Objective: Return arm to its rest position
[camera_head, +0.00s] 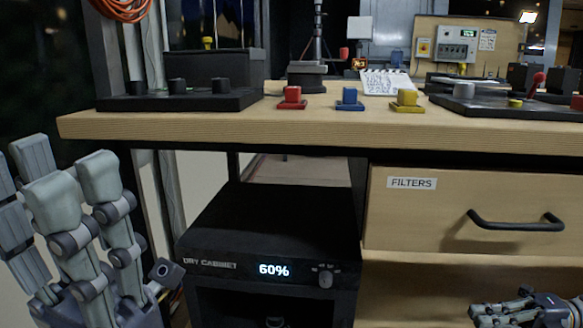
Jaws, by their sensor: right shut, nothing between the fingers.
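My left gripper (62,170) is large and close at the lower left. Its jointed grey fingers point up and are extended, with nothing seen between them. It is in front of the left end of the workbench and below the level of the top. My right gripper (490,313) is at the lower right corner, below the drawer, with its fingers pointing left. It is shut and empty, and the bottom edge of the picture cuts it off. The rest of both arms is out of view.
A wooden workbench (300,129) spans the view, with red (292,97), blue (350,98) and yellow (407,100) blocks on top. Below it are a black dry cabinet (275,225) reading 60% and a closed FILTERS drawer (440,230) with a protruding black handle (515,222).

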